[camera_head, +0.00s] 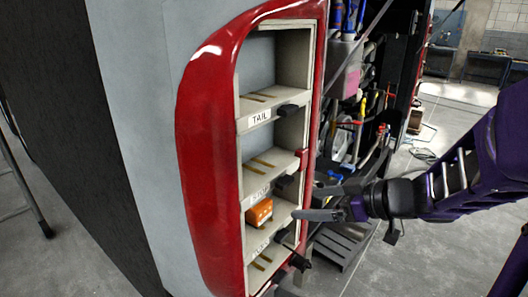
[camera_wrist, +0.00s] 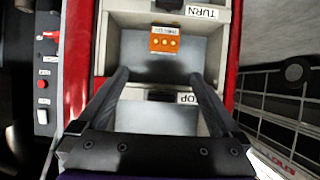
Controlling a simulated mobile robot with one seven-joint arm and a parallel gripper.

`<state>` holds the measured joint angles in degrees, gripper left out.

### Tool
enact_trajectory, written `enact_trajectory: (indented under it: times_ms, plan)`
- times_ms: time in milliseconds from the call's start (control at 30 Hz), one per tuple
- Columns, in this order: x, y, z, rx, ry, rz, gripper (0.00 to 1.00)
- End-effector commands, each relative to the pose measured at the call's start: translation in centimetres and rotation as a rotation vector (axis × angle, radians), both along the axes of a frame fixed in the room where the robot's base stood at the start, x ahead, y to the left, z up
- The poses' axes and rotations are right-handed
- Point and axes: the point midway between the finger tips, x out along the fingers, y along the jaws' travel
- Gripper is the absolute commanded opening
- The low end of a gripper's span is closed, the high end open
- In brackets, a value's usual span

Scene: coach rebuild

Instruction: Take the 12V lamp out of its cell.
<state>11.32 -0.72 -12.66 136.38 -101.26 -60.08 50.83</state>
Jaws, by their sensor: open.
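The orange lamp (camera_head: 259,213) is a small block sitting in a cell of the red-framed light housing, between the shelf edges labelled STOP and TURN. In the wrist view the lamp (camera_wrist: 165,41) shows a white label strip, too small to read, and several pale dots. My gripper (camera_head: 307,202) is at the right side of the housing, near the lamp's cell. In the wrist view my gripper (camera_wrist: 160,74) is open, with its two fingers spread and pointing toward the lamp's cell. Nothing is between the fingertips, and the lamp is apart from them.
The red housing rim (camera_head: 198,130) surrounds the stacked cells. The TAIL shelf label (camera_head: 259,117) is higher up, and that cell looks empty. Dark latch-like blocks sit on shelf edges. An open bay with hoses and tools (camera_head: 350,110) lies to the right. A wire rack (camera_wrist: 285,115) shows in the wrist view.

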Motion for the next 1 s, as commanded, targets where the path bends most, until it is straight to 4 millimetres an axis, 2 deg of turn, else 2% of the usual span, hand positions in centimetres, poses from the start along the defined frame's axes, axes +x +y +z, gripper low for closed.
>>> enact_trajectory:
  times_ms: [133, 533, 833, 1000]
  plan:
    - [0.2, 1.4, -1.1, -0.003, 0.011, 0.023, 1.00]
    - [4.8, 7.2, -5.4, -0.003, 0.010, 0.019, 1.00]
    - [6.2, 8.9, -6.5, -0.004, 0.008, 0.016, 1.00]
    - [7.3, 10.5, -8.2, -0.004, 0.010, 0.019, 1.00]
